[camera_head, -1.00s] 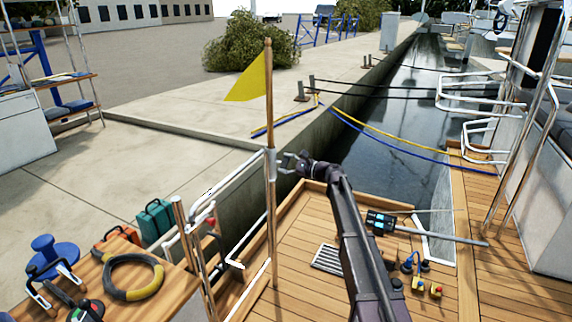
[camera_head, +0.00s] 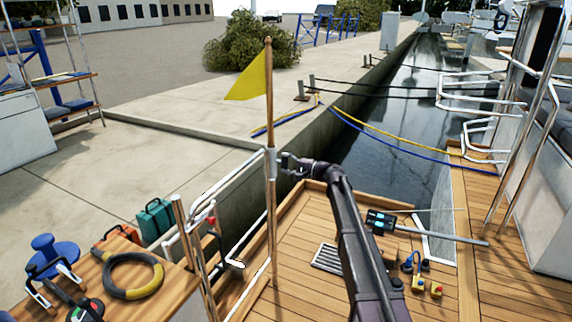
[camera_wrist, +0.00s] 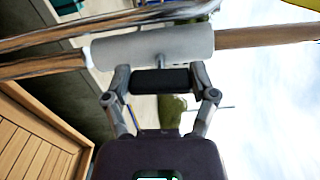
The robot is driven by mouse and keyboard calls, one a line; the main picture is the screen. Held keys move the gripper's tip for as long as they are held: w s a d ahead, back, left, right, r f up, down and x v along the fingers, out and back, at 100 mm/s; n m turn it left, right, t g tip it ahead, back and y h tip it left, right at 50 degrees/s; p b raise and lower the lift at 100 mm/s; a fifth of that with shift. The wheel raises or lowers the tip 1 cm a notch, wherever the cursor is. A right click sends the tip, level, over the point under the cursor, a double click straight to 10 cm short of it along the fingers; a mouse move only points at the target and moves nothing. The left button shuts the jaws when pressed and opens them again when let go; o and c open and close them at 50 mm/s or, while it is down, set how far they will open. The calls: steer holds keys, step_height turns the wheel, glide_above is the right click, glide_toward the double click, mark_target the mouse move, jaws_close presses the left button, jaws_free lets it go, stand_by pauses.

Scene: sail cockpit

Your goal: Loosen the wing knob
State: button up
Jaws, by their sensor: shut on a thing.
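The wing knob (camera_wrist: 160,80) is a dark, wide bar on a thin metal stem in the wrist view. Its stem enters a grey sleeve (camera_wrist: 150,46) around a wooden flagstaff (camera_wrist: 265,36). My gripper (camera_wrist: 160,82) is shut on the knob, with one finger at each end of the bar. In the head view, my gripper (camera_head: 284,161) is beside the sleeve (camera_head: 271,161) on the upright flagstaff (camera_head: 269,105), which carries a yellow flag (camera_head: 250,82). The knob is too small to make out there.
A metal rail (camera_head: 228,183) runs left of the staff. On the deck (camera_head: 310,235) are a grate (camera_head: 328,259), a blue-black device (camera_head: 380,221) and small yellow items. Water lies behind my arm.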

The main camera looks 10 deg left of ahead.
steer(key=shift+s+a+n, duration=0.1)
steer(key=shift+a+n, duration=0.1)
steer(key=shift+n, duration=0.3)
steer(key=o, duration=1)
steer(key=shift+d, duration=0.2)
steer(key=v, duration=1.1)
steer(key=shift+s+d, duration=0.1)
steer(key=shift+d, duration=0.3)
steer(key=shift+s, duration=0.1)
